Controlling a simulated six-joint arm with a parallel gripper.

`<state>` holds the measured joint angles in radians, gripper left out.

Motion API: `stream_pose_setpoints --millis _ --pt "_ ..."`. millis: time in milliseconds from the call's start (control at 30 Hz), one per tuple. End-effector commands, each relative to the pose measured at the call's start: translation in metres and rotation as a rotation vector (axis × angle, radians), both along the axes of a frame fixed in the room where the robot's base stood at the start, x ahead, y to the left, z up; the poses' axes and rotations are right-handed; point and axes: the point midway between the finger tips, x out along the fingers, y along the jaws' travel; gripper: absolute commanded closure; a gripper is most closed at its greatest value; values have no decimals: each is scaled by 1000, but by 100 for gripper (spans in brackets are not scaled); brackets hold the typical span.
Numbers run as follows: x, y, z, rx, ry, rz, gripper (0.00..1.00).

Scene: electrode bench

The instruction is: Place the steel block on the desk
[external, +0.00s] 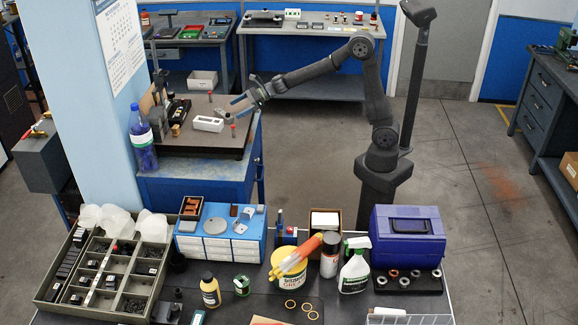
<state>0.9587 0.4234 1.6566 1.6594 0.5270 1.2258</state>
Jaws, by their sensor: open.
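My gripper (236,104) is open, its blue-tipped fingers over the right part of the dark desk top (190,151) on a blue cabinet. I cannot tell for certain which thing is the steel block. Small grey blocks and a round grey disc (212,226) lie on the blue case (221,240) in the foreground, well apart from my gripper. On the desk top, a white open box (208,124) lies just left of my gripper. A small upright red-topped piece (233,129) stands below the fingers. Nothing is clearly seen between the fingers.
A blue water bottle (142,140) stands at the desk's left edge by the pillar. The front bench is crowded with a parts tray (45,300), a yellow tub (287,281), a spray bottle (354,272) and a blue toolbox (408,250). Open floor lies to the right.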

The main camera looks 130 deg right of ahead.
Motion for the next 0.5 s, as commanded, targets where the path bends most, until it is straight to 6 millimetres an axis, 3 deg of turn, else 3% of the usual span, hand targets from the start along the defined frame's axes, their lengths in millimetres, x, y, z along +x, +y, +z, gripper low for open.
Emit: stream_pose_setpoints --millis 200,500 --pt "30 -9 -10 2 1 1 0" --pt "38 -13 -13 1 1 0 0"
